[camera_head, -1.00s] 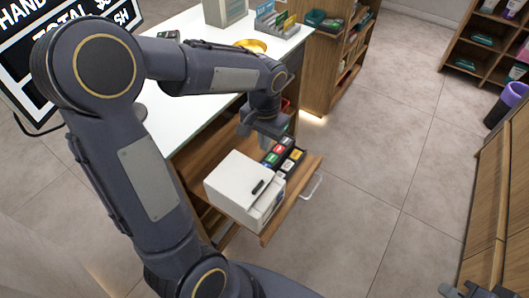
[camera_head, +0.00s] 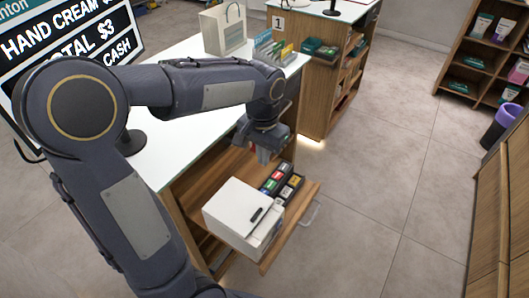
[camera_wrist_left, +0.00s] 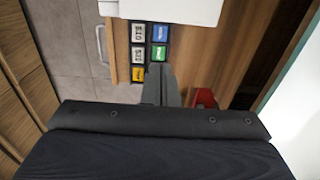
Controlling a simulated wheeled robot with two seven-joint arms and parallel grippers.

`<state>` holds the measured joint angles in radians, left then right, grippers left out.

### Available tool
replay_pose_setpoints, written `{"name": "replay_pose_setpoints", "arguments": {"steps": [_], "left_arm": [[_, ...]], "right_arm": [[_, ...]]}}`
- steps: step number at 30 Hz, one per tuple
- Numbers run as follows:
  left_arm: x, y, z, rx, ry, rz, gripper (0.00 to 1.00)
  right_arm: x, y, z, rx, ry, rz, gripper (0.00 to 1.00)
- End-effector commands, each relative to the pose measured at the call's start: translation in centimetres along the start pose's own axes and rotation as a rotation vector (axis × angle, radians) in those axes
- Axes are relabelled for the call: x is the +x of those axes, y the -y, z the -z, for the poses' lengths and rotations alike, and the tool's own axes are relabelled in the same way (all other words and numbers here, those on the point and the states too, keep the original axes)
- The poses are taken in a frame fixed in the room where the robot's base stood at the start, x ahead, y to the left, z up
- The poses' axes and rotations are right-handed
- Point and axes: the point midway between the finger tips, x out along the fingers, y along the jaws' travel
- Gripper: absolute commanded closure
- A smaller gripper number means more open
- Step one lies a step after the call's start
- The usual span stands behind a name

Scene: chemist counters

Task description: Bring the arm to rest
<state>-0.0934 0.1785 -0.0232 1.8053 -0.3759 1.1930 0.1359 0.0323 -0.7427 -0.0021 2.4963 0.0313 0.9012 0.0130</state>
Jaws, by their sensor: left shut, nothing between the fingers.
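My left arm comes in from the left in the head view and reaches over the counter. Its gripper (camera_head: 262,154) points down above the open wooden drawer (camera_head: 309,192), behind the white box. In the left wrist view the gripper's fingers (camera_wrist_left: 161,84) are together with nothing between them. They appear in front of the drawer's floor, beside a dark tray of coloured labelled blocks (camera_wrist_left: 148,51). My right gripper is out of view.
The drawer holds a white box (camera_head: 232,208) and the block tray (camera_head: 282,183). A red thing (camera_wrist_left: 205,97) shows beside the fingers. A screen (camera_head: 75,40), paper bag (camera_head: 222,30) and counter (camera_head: 160,163) lie close to the arm.

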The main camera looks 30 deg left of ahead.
Motion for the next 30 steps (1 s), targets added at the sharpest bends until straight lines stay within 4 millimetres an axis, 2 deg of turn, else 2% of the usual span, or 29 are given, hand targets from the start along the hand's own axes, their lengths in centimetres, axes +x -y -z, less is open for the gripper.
{"name": "replay_pose_setpoints", "arguments": {"steps": [7,10,14,18,21,25,30], "left_arm": [[0.0,0.0,-0.1,-0.001,-0.001,-0.001,1.0],[-0.6,0.0,-1.0,-0.012,-0.021,-0.02,1.0],[-2.1,-0.3,-4.4,-0.048,-0.097,-0.088,1.0],[-3.3,-1.7,-9.5,-0.107,-0.222,-0.19,1.0],[-3.4,-2.9,-12.6,-0.148,-0.31,-0.252,1.0],[-2.9,-4.4,-15.3,-0.191,-0.402,-0.311,1.0],[-2.3,-5.5,-16.8,-0.22,-0.465,-0.347,1.0]], "right_arm": [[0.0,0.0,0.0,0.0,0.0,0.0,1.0],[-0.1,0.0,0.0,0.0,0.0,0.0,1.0],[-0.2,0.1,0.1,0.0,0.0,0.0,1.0],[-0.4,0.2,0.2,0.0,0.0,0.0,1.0],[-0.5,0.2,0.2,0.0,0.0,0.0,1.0],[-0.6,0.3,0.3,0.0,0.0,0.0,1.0],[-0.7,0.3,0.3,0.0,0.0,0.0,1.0]]}}
